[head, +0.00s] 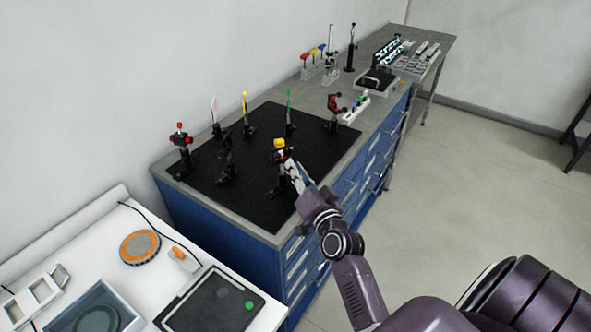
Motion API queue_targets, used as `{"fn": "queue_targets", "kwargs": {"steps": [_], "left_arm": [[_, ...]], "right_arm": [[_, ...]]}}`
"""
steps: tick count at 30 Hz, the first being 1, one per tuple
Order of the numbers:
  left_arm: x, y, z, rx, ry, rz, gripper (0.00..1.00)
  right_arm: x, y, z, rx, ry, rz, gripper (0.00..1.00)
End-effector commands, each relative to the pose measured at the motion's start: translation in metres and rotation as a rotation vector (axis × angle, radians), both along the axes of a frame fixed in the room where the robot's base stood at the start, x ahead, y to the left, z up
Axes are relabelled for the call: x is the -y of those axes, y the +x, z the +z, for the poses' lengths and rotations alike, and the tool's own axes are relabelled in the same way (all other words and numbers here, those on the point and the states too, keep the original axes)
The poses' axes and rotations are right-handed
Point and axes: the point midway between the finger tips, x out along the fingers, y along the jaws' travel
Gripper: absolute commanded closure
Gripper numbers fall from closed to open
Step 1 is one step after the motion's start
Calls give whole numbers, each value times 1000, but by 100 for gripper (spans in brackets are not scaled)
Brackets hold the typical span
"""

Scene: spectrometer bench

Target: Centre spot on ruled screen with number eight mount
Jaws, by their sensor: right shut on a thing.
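Several small optical mounts stand on a black breadboard (240,195). My right gripper (291,170) reaches in from the lower right and is shut at a dark mount with a yellow knob (279,144), near the board's front right edge. Other mounts include a red-knobbed one (181,140) at the left and a dark one (227,160) in the middle. A thin pale plate (214,109) stands upright at the back left; it may be the ruled screen. Number labels and any light spot are too small to make out. My left gripper is out of view.
Yellow (244,103) and green (289,103) upright posts stand at the board's back. A red-and-black mount (333,108) is at its right. A white table (150,279) with an orange disc (140,247) is in front left. The floor at right is clear.

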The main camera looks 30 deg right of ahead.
Motion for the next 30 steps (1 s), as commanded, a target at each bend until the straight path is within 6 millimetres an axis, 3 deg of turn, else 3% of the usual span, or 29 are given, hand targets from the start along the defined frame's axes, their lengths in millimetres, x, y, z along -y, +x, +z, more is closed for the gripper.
{"fn": "queue_targets", "kwargs": {"steps": [6, 17, 30], "left_arm": [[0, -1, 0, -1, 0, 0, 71], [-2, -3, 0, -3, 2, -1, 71], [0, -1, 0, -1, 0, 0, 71]], "right_arm": [[1, 0, 0, 1, -1, -1, 70], [-1, -6, -1, -2, -2, -1, 70], [-17, -84, -2, -5, -3, 0, 70]]}}
